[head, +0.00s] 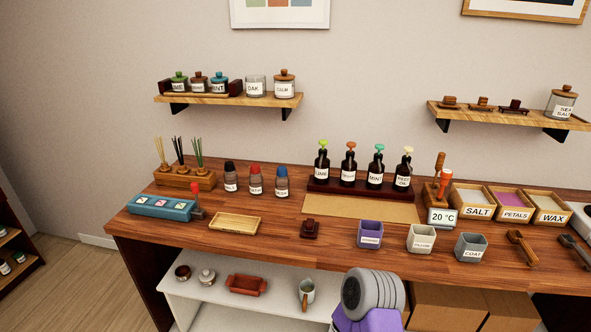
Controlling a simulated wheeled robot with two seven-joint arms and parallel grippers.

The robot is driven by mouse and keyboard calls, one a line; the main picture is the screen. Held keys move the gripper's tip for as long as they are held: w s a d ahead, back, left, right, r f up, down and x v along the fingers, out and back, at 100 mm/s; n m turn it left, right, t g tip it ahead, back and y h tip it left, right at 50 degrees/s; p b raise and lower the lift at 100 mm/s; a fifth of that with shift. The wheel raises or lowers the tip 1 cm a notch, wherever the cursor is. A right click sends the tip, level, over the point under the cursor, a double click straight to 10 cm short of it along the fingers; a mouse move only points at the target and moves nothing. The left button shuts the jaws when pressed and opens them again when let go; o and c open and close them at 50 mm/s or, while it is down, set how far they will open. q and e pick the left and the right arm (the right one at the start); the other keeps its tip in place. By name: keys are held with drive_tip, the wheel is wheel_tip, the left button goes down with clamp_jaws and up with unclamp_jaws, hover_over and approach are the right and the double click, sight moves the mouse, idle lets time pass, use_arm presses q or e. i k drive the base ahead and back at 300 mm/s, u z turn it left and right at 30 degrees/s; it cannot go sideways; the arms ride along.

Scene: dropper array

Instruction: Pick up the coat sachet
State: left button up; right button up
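The coat sachet (471,248) is a grey, square, open-topped holder with a white label reading COAT. It stands upright near the front edge of the wooden table, right of centre. A pale holder labelled PILLOW (421,238) stands just to its left. A purple holder (370,234) with a label too small to read stands further left. Neither of my grippers shows in the head view. A grey ribbed and purple part of mine rises at the bottom centre, below the table's front edge, with no fingers visible.
Trays labelled SALT (474,212), PETALS and WAX stand behind the coat sachet. A thermometer display (442,217) is behind it to the left. A wooden scoop (522,248) lies to its right. Dropper bottles stand on a dark rack (348,190) further back.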

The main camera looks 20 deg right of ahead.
sight(471, 247)
drive_tip(key=z, duration=2.05)
